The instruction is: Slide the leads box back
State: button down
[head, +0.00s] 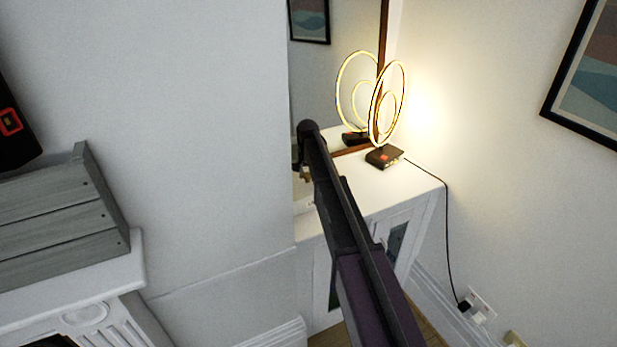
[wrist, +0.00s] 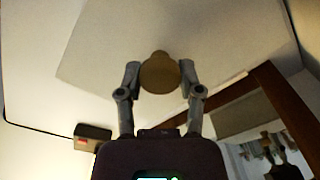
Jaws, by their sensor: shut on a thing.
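My gripper (wrist: 160,82) is shut on a rounded tan knob (wrist: 160,73), with one finger on each side of it. Behind the knob is a broad pale grey flat face (wrist: 110,50), which looks like the leads box. In the head view my gripper (head: 305,158) is over the left end of the white cabinet top, near the mirror. A bit of the tan knob (head: 306,174) shows under it. My arm and the wall corner hide most of what is there, so the box's full outline cannot be told.
A lit ring lamp on a dark base (head: 384,157) stands on the white cabinet (head: 425,185), right of my gripper. Its black cord (head: 447,230) drops to a socket. A wood-framed mirror (head: 335,95) rises behind. A grey slatted crate (head: 60,215) stands on the mantel at left.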

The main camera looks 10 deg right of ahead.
jog(key=shift+w+a, duration=0.2)
jog(key=shift+w, duration=0.45)
jog(key=shift+w+a, duration=0.2)
jog(key=shift+w, duration=0.45)
jog(key=shift+w+a, duration=0.1)
jog(key=shift+w, duration=0.25)
jog(key=shift+w+a, duration=0.1)
jog(key=shift+w, duration=0.2)
jog(key=shift+w, duration=0.15)
jog(key=shift+c, duration=0.8)
grip_release()
